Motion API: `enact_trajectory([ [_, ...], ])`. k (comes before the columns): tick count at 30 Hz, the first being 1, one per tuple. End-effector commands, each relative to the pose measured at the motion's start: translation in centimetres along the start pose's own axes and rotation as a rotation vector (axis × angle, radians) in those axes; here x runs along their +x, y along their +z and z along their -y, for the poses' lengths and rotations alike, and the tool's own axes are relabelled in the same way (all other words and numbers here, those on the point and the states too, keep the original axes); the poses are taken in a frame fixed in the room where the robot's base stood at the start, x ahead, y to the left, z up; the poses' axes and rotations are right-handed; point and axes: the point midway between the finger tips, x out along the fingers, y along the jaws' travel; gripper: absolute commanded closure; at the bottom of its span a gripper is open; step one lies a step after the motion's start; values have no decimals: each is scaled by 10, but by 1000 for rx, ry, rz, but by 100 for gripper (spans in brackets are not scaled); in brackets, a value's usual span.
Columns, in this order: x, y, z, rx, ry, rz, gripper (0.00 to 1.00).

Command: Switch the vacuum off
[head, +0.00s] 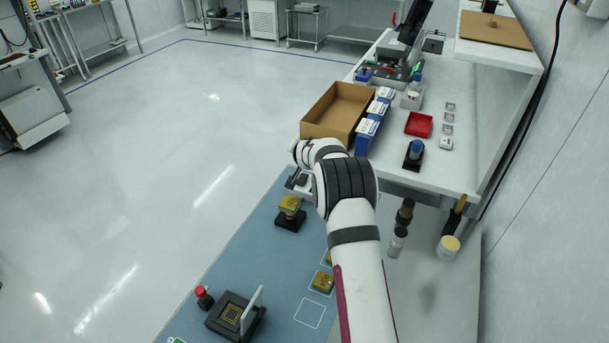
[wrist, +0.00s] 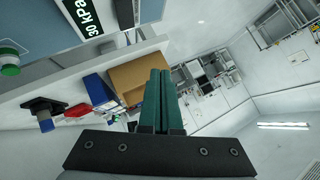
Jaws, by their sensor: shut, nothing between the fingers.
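In the wrist view my gripper (wrist: 160,78) has two green fingers pressed together, with nothing between them. A round green button or knob (wrist: 10,69) shows at the left edge, partly cut off, on a blue-grey surface. I cannot tell whether it is the vacuum switch. In the head view my arm hides the fingers, and I cannot make out the display.
A cardboard box (head: 326,127), blue boxes (head: 367,136) and a red tray (head: 419,124) stand on the white bench (head: 468,128). On the blue mat (head: 240,259) are an open-lidded socket (head: 224,320), a red-topped piece (head: 204,299) and a gold-topped stand (head: 291,218). Floor at left is clear.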

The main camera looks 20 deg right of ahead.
Motion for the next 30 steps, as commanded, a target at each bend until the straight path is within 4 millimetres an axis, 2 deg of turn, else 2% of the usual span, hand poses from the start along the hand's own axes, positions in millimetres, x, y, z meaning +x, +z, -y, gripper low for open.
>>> enact_trajectory([
  [6,23,17,-18,-2,5,-1,100],
  [13,42,30,-31,0,5,-2,100],
  [30,47,34,-35,0,4,-2,100],
])
